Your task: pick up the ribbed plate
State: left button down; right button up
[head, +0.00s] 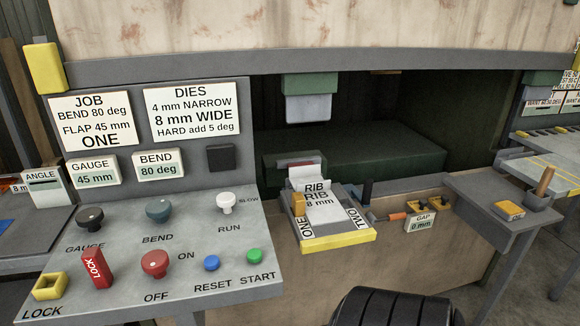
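The ribbed plate (323,208) is a light grey sheet marked "RIB RIB 8 mm". It lies in a small grey tray (345,232) in front of the machine's dark opening, a little right of the middle of the head view. The tray has a yellow front edge and the labels "ONE" on its left side and "TWO" on its right. A small yellow-orange block (299,204) stands at the plate's left edge. The back end of the plate meets a grey and reddish part, where its edge is hard to make out. Neither of my grippers is in view.
A sloping control panel (180,262) with knobs and a red lock tag (97,269) fills the left. A grey press tool (308,108) hangs above and behind the tray. A gap display (420,222) and a small side table (480,192) stand to the right.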

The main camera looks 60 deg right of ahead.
aim_at(317, 192)
jog(key=z, duration=2.15)
jog(key=u, duration=2)
jog(key=z, duration=2)
jog(key=l, duration=0.15)
jog(key=i, duration=0.05)
